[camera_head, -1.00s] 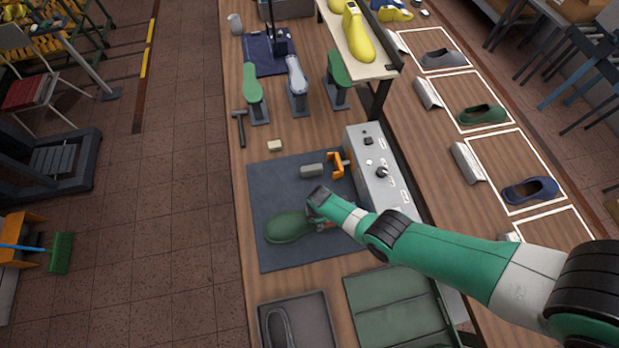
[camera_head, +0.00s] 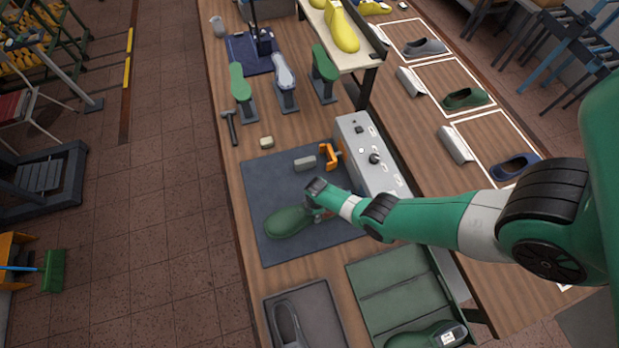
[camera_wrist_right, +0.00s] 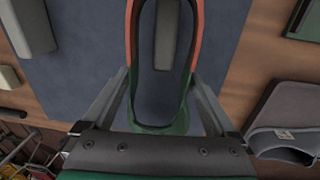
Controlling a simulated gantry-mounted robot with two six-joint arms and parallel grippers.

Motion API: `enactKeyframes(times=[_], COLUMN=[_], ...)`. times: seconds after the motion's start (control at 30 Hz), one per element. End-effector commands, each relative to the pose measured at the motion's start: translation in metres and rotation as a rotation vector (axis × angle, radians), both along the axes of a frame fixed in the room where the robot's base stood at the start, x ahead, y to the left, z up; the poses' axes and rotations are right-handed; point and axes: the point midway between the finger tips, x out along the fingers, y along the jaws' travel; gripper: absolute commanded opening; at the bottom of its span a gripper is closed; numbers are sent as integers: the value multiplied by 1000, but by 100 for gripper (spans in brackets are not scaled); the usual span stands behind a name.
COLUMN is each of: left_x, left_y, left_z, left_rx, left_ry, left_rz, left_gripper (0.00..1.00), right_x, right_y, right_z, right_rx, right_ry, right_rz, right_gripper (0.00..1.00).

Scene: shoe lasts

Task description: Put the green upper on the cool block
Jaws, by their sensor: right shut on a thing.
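The green upper (camera_head: 288,221) lies on or just over the dark mat (camera_head: 276,178); any small gap is hard to tell. My right gripper (camera_head: 318,208) is shut on its right end in the head view. I cannot tell which thing is the cool block. My left gripper is out of view.
A grey control box (camera_head: 366,158) stands right of the mat. Behind are a hammer (camera_head: 230,127), a cream block (camera_head: 266,142) and lasts on stands (camera_head: 284,75). In front are a grey tray (camera_head: 331,312) and a green tray (camera_head: 400,290), each holding an upper.

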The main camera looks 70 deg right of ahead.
Motion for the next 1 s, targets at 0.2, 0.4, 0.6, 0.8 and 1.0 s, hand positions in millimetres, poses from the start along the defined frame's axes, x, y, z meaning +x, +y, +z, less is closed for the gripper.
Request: enactKeyframes(times=[0.2, 0.4, 0.6, 0.8, 1.0], left_x=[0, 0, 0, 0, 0], left_y=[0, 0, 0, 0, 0], left_z=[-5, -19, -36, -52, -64], left_rx=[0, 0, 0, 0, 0], left_ry=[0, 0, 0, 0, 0], left_rz=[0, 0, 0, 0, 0], left_gripper=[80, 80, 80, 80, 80], right_x=[0, 1, 1, 1, 1], right_y=[0, 0, 0, 0, 0], right_z=[-5, -19, -36, -52, -64], right_rx=[0, 1, 2, 3, 3], right_ry=[0, 1, 0, 1, 1], right_rz=[0, 0, -1, -2, -3], right_gripper=[23, 23, 23, 23, 23])
